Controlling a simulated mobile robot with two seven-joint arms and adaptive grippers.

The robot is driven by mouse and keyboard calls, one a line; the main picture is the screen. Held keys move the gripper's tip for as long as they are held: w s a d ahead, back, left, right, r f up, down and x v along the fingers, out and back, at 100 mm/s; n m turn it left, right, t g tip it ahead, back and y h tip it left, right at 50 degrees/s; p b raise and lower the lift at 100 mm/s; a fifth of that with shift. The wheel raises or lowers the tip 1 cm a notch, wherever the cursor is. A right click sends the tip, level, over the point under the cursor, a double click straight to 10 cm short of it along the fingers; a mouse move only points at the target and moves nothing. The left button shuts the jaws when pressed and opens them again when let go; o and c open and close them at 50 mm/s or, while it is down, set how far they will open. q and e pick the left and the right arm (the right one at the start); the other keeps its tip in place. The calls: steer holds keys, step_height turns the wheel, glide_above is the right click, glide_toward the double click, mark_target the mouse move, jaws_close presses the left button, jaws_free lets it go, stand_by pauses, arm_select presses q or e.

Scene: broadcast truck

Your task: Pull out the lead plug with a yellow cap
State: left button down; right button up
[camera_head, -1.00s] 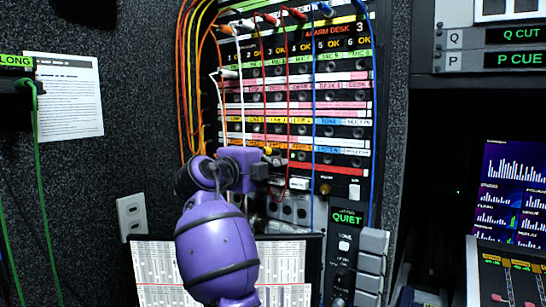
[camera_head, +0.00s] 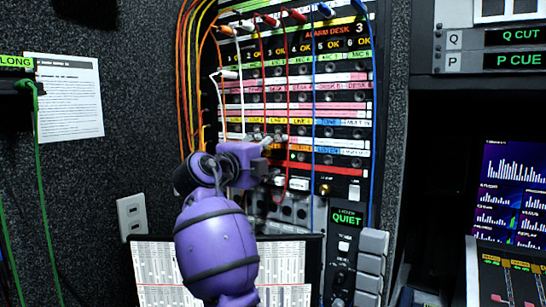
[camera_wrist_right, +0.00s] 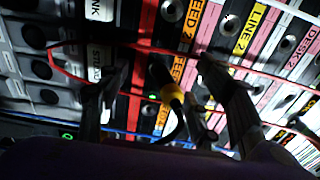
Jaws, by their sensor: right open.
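The lead plug with a yellow cap (camera_wrist_right: 173,98) shows in the right wrist view. Its black tip end points at the orange-labelled jack rows, and a dark lead curves down from the yellow part. My right gripper (camera_wrist_right: 163,72) is open, with one dark finger on each side of the plug and visible space between. I cannot tell how deep the plug sits in the panel. In the head view my purple right arm ends at the lower rows of the patch panel, where the right gripper (camera_head: 272,146) hides the plug. My left gripper is not in view.
The patch panel (camera_head: 340,105) carries several coloured leads. A red lead (camera_wrist_right: 70,73) loops across the wrist view close to the fingers.

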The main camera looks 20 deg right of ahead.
steer(key=shift+s+a+f, duration=0.1)
steer(key=shift+a, duration=0.1)
steer(key=shift+s+a, duration=0.2)
steer(key=shift+a, duration=0.1)
steer(key=v, duration=1.1)
steer(key=shift+s, duration=0.1)
